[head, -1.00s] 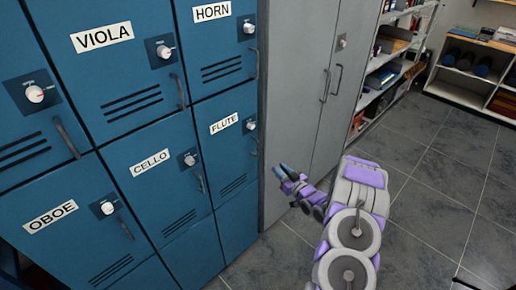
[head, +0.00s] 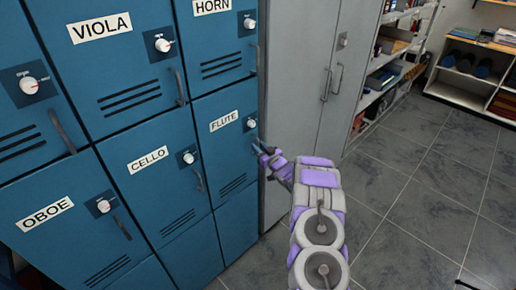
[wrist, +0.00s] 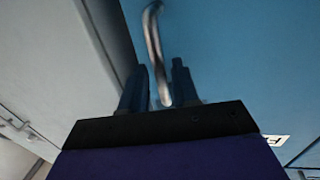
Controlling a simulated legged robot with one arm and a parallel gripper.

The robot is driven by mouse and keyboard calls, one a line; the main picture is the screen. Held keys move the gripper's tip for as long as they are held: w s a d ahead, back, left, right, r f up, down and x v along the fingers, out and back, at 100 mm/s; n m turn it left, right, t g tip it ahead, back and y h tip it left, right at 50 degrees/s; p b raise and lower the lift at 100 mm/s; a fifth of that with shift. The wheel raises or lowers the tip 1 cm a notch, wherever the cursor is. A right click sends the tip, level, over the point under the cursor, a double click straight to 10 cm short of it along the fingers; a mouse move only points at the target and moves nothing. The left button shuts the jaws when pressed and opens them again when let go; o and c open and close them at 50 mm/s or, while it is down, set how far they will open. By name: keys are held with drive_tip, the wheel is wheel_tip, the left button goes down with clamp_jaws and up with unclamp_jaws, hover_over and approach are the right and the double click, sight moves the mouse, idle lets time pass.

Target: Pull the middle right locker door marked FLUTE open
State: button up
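The FLUTE door (head: 222,160) is a blue locker door with a white label and a round dial (head: 250,123), at the middle right of the lockers in the head view. It looks closed. My gripper (head: 261,148) is at the door's right edge, where it covers the handle in that view. In the wrist view, the metal handle (wrist: 155,50) runs down between the two dark fingers of my gripper (wrist: 159,85). The fingers are apart, with a gap visible on each side of the handle.
The CELLO door (head: 150,185) is to the left and the HORN door (head: 220,45) is above. A tall grey cabinet (head: 295,90) stands close on the right of the lockers. The tiled floor (head: 420,200) is clear to the right.

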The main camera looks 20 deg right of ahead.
drive_tip(key=shift+w, duration=0.4)
clamp_jaws()
idle(0.4)
